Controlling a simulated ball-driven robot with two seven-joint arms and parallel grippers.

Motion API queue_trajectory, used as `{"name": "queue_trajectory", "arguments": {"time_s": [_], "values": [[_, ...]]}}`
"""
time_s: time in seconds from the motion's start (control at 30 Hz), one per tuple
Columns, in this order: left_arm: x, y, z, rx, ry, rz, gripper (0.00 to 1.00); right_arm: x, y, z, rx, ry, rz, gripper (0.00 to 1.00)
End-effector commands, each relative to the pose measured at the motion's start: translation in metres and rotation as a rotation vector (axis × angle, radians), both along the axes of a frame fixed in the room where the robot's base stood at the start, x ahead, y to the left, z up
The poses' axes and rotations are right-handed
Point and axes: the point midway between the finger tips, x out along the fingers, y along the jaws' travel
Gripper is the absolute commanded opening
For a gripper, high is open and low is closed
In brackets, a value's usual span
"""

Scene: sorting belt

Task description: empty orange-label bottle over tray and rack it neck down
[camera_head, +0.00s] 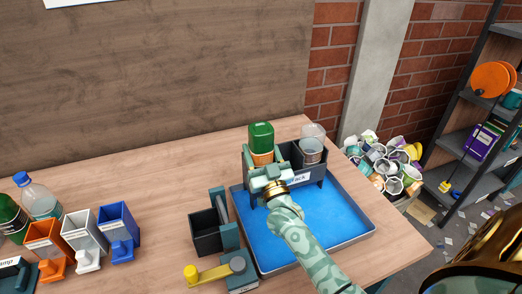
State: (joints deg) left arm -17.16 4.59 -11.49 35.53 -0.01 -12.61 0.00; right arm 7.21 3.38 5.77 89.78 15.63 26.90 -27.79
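A green bottle (261,136) with an orange label (262,158) stands upside down, base up, in the left part of the dark rack (309,175). The rack stands at the back of the blue tray (284,236); its neck end is hidden in the rack. My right gripper (266,172) is right in front of the bottle at the orange label, its arm reaching over the tray. Whether its fingers touch or clasp the bottle cannot be told. A clear bottle (312,142) stands in the rack's right part. My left gripper is not in view.
A dark open box (206,232) and a fixture with a yellow handle (207,272) stand left of the tray. Orange, white and blue bins (82,231) and more bottles (40,199) are at the far left. A heap of cups (385,162) lies beyond the table's right edge.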

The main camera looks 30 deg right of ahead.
Motion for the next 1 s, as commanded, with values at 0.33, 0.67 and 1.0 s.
{"name": "queue_trajectory", "arguments": {"time_s": [0.33, 0.67, 1.0], "values": [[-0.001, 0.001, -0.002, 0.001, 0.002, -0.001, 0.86, -0.002, 0.001, -0.024, 0.012, 0.051, 0.004, 0.82], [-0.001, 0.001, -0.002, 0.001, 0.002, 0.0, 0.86, -0.006, 0.001, -0.025, 0.013, 0.05, 0.002, 0.82], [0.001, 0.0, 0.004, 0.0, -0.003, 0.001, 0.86, -0.058, 0.019, -0.035, 0.005, 0.029, 0.005, 0.82]]}}
